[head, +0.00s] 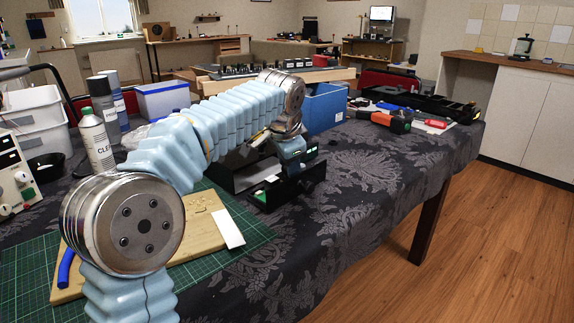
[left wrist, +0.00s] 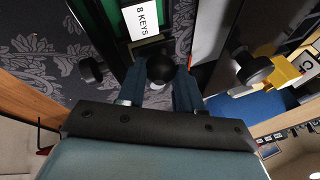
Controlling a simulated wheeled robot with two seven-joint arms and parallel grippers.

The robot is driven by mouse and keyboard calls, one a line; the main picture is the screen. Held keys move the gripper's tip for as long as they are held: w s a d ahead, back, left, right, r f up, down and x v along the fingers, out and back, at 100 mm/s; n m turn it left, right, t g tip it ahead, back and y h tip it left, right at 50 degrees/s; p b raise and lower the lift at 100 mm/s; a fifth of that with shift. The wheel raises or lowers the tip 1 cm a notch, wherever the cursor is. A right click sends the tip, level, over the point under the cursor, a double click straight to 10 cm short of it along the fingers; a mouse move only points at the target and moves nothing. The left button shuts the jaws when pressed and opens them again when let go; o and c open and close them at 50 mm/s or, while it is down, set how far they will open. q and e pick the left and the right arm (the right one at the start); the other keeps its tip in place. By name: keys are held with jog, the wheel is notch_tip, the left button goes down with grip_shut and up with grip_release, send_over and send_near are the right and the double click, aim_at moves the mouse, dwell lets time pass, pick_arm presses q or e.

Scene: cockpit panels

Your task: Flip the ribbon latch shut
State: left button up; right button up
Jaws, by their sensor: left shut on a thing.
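My left arm, in a pale blue ribbed sleeve, reaches across the table in the head view. Its gripper (head: 293,152) is at the small black cockpit panel unit (head: 276,192), which has green parts inside. In the left wrist view my left gripper (left wrist: 160,76) has two blue fingers closed on a round black knob (left wrist: 160,67). The knob is beside a white label reading "8 KEYS" (left wrist: 141,19). I cannot make out a ribbon latch as such; the fingers hide part of what they hold. My right gripper is not in view.
A wooden board (head: 197,225) lies on the green cutting mat (head: 240,250). A blue box (head: 325,106) stands behind the unit. A spray can (head: 96,142) stands left. An orange tool (head: 390,121) lies right. The patterned cloth (head: 345,215) is clear in front. Other dark knobs (left wrist: 253,68) flank my fingers.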

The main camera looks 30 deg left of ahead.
pick_arm(q)
jog(key=o, duration=0.8)
jog(key=p+v, duration=0.2)
jog(key=v, duration=1.1)
jog(key=shift+s+r+p, duration=0.2)
jog(key=shift+r+p, duration=0.1)
jog(key=shift+r, duration=0.05)
